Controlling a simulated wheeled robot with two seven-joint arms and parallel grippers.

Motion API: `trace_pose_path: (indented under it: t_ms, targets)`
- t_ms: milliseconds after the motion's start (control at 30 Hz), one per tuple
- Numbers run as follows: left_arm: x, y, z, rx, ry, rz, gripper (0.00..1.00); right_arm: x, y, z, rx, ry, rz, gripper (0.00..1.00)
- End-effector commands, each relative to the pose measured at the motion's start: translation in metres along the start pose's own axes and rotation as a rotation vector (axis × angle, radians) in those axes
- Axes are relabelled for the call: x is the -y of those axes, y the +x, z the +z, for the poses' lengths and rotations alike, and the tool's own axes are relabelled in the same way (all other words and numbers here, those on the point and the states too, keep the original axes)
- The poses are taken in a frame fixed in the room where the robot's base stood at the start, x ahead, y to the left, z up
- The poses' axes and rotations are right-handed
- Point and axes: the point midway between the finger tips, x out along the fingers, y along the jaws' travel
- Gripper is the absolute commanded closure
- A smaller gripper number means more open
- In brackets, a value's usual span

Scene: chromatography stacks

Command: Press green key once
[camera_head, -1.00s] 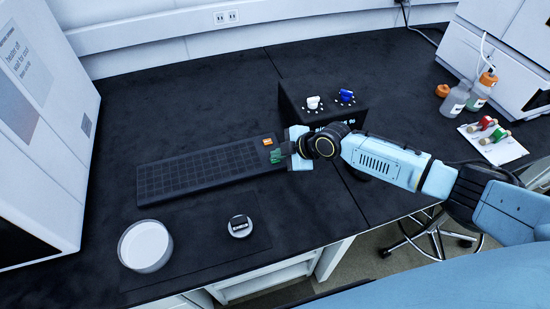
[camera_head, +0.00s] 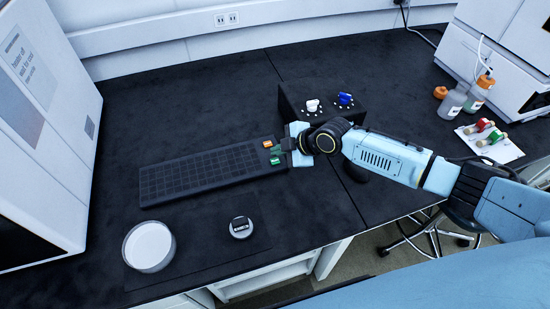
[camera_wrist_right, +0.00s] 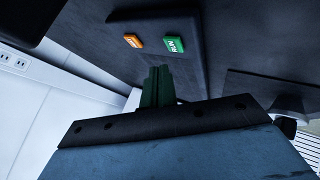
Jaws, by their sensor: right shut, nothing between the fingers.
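The green key (camera_head: 275,161) sits at the right end of the black keyboard (camera_head: 205,172), just below the orange key (camera_head: 267,143). In the right wrist view the green key (camera_wrist_right: 174,45) carries white lettering, and the orange key (camera_wrist_right: 132,41) is to its left. My right gripper (camera_head: 276,150) is shut and empty, its dark green fingers close to the green key. In the right wrist view the fingertips (camera_wrist_right: 158,70) appear just below the green key, with a gap in the picture. Whether they touch it I cannot tell. My left gripper is not in view.
A black box with white and blue knobs (camera_head: 345,99) stands behind my right gripper. A white round dish (camera_head: 149,246) and a small round device (camera_head: 240,228) are in front of the keyboard. Bottles (camera_head: 451,104) stand at the right. The back bench is clear.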

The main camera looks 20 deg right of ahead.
Motion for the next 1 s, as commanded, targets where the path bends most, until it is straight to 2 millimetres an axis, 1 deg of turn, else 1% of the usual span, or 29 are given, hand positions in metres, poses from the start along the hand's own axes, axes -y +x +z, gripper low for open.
trace_pose_path:
  t_ms: [33, 333, 1000]
  targets:
    - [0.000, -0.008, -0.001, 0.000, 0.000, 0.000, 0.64, -0.005, -0.007, -0.005, 0.000, -0.001, 0.001, 1.00]
    - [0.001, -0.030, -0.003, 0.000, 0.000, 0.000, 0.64, -0.020, -0.027, -0.019, 0.000, -0.001, 0.002, 1.00]
    - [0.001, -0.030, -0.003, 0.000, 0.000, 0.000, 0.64, -0.019, -0.026, -0.019, 0.000, 0.000, 0.001, 1.00]
